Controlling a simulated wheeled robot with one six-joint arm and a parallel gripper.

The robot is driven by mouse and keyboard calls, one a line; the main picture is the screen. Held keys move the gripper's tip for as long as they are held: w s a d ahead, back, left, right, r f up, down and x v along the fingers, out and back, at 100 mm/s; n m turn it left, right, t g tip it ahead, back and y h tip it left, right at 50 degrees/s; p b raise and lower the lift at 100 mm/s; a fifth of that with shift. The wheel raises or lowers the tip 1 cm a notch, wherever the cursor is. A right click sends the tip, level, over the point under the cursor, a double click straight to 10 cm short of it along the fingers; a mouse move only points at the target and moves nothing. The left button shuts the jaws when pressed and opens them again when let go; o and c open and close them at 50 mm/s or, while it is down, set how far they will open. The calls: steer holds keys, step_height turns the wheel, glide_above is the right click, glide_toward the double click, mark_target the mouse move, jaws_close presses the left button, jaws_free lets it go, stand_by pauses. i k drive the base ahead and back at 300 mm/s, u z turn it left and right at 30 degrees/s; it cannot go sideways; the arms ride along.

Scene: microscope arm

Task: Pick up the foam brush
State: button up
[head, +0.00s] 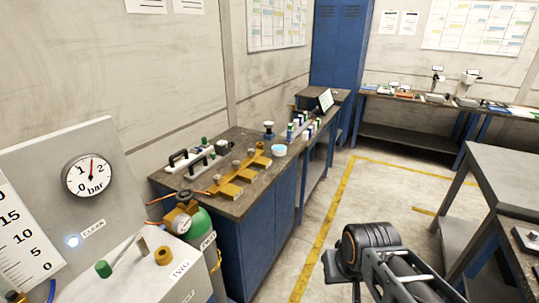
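I cannot pick out the foam brush for certain in the head view. A thin pale rod (127,249) shows at the lower left near a green knob-like piece (103,269), but I cannot tell what it is. My arm shows at the bottom, right of the middle, as a dark round joint with grey metal links. Its fingertips cannot be made out, and nothing is seen held. It is over the floor, apart from the benches.
A blue bench (258,232) carries black-handled parts, brass-coloured fittings (240,172) and a light blue bowl (279,150). A gauge panel (120,185) and green cylinder (203,235) stand left. A grey table (505,170) is right. The floor (370,190) between is clear.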

mark_target(289, 140)
steer(key=z, duration=0.5)
steer(key=k, duration=0.6)
steer(key=z, duration=0.65)
steer(key=i, duration=3.45)
steer(key=u, duration=1.25)
steer(key=i, duration=0.95)
steer(key=u, duration=1.55)
steer(key=i, duration=0.5)
steer(key=u, duration=0.35)
